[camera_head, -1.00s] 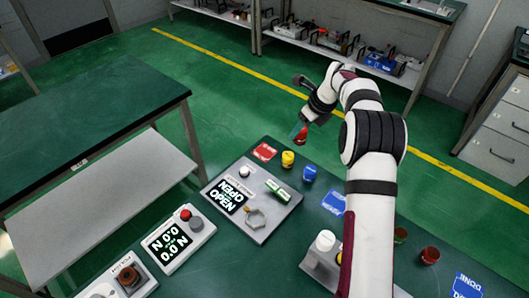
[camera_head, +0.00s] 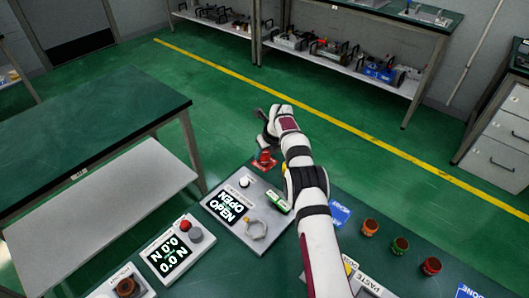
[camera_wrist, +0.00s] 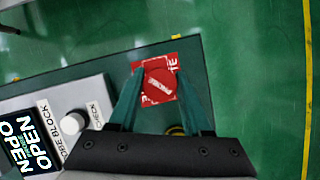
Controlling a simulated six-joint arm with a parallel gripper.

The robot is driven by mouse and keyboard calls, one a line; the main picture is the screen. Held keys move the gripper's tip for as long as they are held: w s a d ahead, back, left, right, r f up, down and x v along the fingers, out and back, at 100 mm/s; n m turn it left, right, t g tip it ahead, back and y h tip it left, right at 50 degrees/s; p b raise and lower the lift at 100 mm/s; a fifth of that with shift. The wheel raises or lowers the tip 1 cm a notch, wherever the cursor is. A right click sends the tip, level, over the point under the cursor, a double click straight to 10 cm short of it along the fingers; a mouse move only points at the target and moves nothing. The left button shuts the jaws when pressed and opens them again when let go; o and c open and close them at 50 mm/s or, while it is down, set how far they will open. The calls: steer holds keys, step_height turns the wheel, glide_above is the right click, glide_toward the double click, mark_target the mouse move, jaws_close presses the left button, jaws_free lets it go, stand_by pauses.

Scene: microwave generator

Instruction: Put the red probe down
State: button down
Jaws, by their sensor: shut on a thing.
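The red probe (camera_wrist: 158,86) is between the teal fingertips of my gripper (camera_wrist: 159,88), which is shut on it. In the wrist view its round red top lies over the red card (camera_wrist: 173,62) on the green table. In the head view the red probe (camera_head: 265,160) and my gripper (camera_head: 264,152) are low over that card at the table's far edge. I cannot tell whether the probe's lower end touches the card. The probe's lower part is hidden.
A yellow item (camera_wrist: 176,130) is partly hidden by the gripper.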

steer(key=shift+c, duration=1.7)
jaws_free()
steer(key=v, duration=1.2)
steer(key=s+r+n+g, duration=0.1)
steer(key=s+r+n, duration=0.45)
steer(key=s, duration=0.35)
steer(key=s+r+n+g, duration=0.1)
steer(key=s+r+n, duration=0.45)
steer(key=s, duration=0.35)
steer(key=s+f+n+g, duration=0.2)
steer(key=s+n, duration=1.2)
steer(key=s, duration=1.6)
steer(key=shift+a, duration=0.2)
